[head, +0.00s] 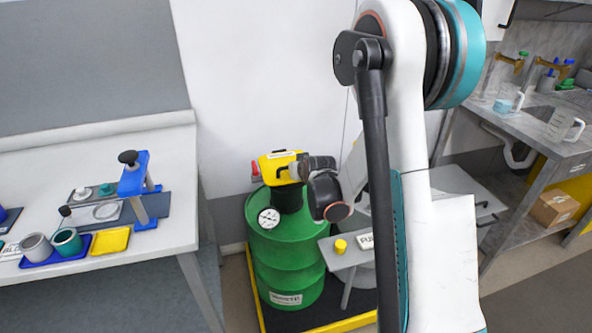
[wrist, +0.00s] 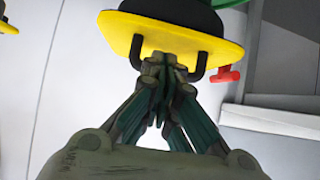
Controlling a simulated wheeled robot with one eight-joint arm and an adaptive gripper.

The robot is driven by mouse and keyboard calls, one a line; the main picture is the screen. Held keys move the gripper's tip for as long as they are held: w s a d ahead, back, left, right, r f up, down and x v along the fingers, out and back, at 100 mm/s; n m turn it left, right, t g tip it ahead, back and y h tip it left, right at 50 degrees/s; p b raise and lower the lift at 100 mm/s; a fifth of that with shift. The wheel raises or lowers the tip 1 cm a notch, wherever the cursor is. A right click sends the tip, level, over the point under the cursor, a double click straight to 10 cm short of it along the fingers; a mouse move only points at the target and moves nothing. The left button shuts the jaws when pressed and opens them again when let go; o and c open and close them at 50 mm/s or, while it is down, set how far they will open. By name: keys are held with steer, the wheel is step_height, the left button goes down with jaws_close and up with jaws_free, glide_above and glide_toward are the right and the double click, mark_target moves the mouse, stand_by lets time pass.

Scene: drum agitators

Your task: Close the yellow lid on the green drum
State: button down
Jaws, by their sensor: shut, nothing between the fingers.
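The green drum (head: 285,250) stands upright on the floor in the head view, with a black neck (head: 287,199) on top. The yellow lid (head: 273,168) is above the neck and looks tilted up, its face towards the head camera. In the wrist view the yellow lid (wrist: 205,45) fills the top, with a black handle (wrist: 202,66) on its edge. My gripper (wrist: 165,65) is shut and empty, its fingertips at the lid's edge between the handle's legs. I cannot tell whether they touch it. The head view shows my wrist beside the lid, the fingers mostly hidden.
A small table (head: 346,258) with a yellow knob (head: 340,246) stands close on the right. A white bench (head: 150,245) with trays is at left. A red handle (head: 255,172) shows beside the lid.

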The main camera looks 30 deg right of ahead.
step_height(320, 180, up, 4)
steer(key=p, duration=0.2)
steer(key=s+a+f, duration=0.2)
steer(key=s+f, duration=0.3)
steer(key=s, duration=0.4)
steer(key=shift+f+b, duration=0.35)
steer(key=shift+s, duration=0.1)
